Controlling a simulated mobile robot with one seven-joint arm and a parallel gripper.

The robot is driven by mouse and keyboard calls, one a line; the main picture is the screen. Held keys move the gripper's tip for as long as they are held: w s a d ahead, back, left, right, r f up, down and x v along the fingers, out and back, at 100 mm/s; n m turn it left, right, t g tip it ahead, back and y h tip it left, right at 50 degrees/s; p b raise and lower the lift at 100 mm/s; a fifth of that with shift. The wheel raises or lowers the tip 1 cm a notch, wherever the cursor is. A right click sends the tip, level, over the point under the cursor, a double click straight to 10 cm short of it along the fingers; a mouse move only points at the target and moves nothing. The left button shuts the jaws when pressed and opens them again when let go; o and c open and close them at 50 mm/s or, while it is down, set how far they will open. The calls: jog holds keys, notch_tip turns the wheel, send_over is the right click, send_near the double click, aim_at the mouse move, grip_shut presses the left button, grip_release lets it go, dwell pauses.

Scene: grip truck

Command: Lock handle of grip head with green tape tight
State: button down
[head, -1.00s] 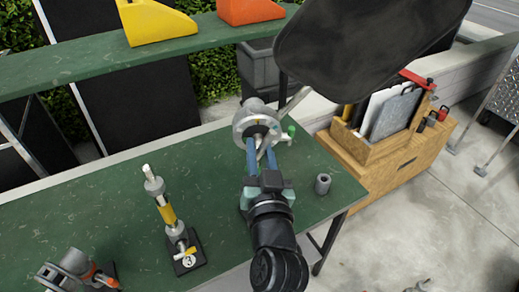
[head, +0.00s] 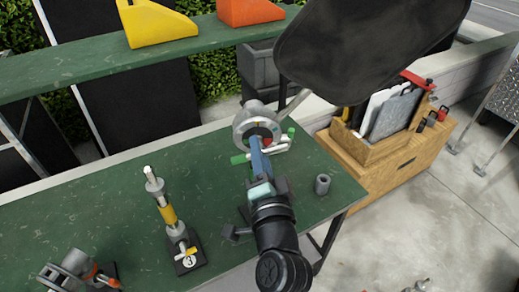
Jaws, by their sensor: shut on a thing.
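A green-taped handle end (head: 239,159) sticks out to the left of my fingertips. Another green tip (head: 291,132) shows to the right of the head, by a pale bent handle. My gripper (head: 258,148) reaches forward to the head, rolled so that its blue fingers overlap in view. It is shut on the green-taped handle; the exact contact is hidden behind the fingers.
A large black panel (head: 365,45) hangs above and right of the head. A small grey cylinder (head: 322,184) stands right of my gripper. A yellow-banded post (head: 167,213) and a grey-orange clamp (head: 76,269) are at left. The table (head: 100,215) between is mostly bare.

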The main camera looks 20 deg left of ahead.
jog(key=shift+m, duration=0.6)
jog(key=c, duration=0.7)
grip_release()
jog(key=b+v, duration=0.5)
jog(key=v, duration=0.8)
